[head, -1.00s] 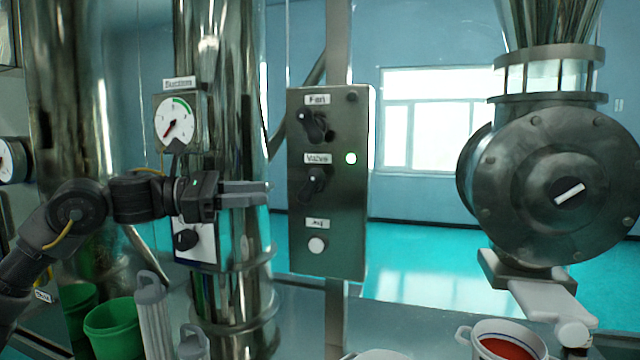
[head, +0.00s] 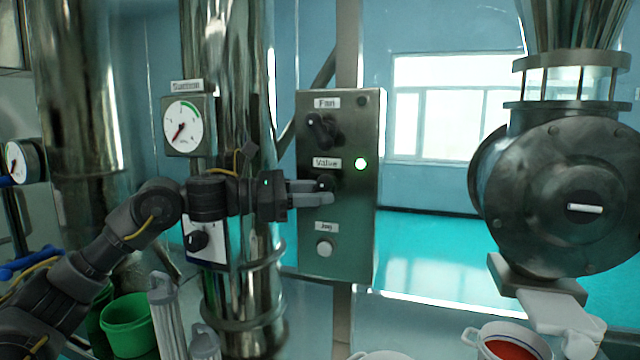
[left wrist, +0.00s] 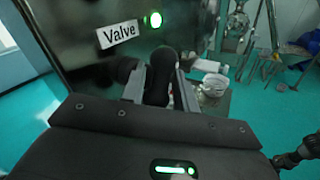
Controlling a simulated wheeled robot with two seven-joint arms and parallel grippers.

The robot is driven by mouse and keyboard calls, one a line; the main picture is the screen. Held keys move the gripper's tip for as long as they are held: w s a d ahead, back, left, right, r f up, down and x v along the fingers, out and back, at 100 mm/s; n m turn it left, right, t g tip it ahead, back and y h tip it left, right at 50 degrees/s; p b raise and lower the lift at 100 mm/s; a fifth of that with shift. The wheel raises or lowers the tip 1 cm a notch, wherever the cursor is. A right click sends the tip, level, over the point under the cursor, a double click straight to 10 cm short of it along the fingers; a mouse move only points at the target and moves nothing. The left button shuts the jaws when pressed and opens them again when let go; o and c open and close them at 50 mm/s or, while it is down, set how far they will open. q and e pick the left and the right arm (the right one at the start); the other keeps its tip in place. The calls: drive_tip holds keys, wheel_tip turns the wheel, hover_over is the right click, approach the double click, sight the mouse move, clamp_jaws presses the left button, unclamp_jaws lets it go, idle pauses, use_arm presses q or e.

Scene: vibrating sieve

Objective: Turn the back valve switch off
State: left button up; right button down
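A grey control panel (head: 350,240) carries a black rotary switch under the "Valve" label (head: 326,163). A lit green lamp (head: 361,164) sits beside the label. My left gripper (head: 325,192) is at this switch and partly covers it in the head view. In the left wrist view, the black valve switch (left wrist: 158,80) stands between the two fingers of my left gripper (left wrist: 160,92), one on each side. The fingers are close to its sides; whether they press on it I cannot tell. My right gripper does not show.
Above is the black "Fan" switch (head: 322,130), below the pale "Jog" button (head: 324,248). A shiny steel column with a gauge (head: 183,127) stands left of the panel. A round metal valve housing (head: 560,200) is on the right. A green bucket (head: 128,325) stands lower left.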

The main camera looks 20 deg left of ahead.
use_arm(q)
drive_tip(key=shift+w+d, duration=0.25)
drive_tip(key=shift+d, duration=0.15)
drive_tip(key=shift+c, duration=0.2)
